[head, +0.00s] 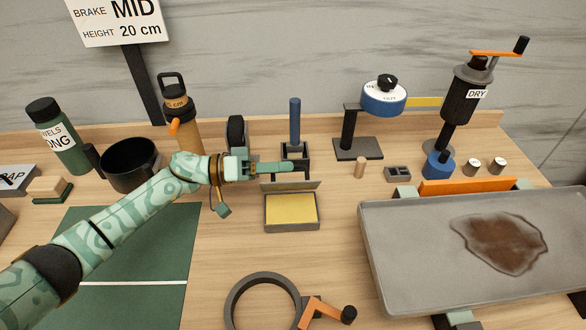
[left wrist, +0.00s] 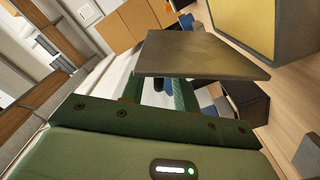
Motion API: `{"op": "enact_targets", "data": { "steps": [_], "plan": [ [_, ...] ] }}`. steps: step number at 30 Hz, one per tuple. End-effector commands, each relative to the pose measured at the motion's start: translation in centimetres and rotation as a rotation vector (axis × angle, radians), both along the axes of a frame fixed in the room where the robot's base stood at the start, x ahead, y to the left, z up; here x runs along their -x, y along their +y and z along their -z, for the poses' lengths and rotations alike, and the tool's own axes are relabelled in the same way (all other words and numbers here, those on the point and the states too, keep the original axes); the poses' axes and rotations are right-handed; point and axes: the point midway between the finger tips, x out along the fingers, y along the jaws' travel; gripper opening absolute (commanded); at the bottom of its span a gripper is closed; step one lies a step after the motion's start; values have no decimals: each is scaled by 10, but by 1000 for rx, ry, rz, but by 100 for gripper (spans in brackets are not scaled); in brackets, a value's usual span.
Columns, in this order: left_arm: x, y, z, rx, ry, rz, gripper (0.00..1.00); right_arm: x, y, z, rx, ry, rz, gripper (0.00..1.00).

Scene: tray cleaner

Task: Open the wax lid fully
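The wax box (head: 291,225) is a small grey box with yellow wax (head: 291,210) inside, at the middle of the table. Its grey lid (head: 290,186) stands raised at the box's back edge, and the wax is exposed. My left gripper (head: 312,167) is just behind the lid, its fingers reaching right along the lid's top edge. In the left wrist view the lid (left wrist: 200,55) covers the fingertips, and the fingers (left wrist: 158,92) show a gap between them. Contact with the lid cannot be told. Wax (left wrist: 245,22) shows at the upper right. My right gripper is not in view.
A black holder with a blue handle (head: 295,122) stands close behind my gripper. A brown bottle (head: 181,115) and a black mug (head: 130,165) are behind the arm. A grey stained tray (head: 385,255) lies right, a ring with a crank (head: 232,305) in front.

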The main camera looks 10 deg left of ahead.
Motion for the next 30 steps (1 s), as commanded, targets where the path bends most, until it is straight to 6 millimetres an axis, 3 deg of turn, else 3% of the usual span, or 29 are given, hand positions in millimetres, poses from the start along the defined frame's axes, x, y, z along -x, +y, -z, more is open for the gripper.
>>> {"op": "enact_targets", "data": {
  "steps": [6, 16, 19, 20, 30],
  "plan": [
    [-5, -25, 1, 0, 0, 0, 31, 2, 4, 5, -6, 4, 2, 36],
    [-6, -29, -1, 0, -1, 0, 31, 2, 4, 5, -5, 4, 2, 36],
    [-6, -29, -1, 0, -1, 0, 3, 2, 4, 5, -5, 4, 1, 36],
    [-6, -29, -1, -1, -1, -1, 0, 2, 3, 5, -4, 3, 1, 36],
    [-8, -28, -2, 3, 23, -1, 0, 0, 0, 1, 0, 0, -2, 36]
  ]
}}
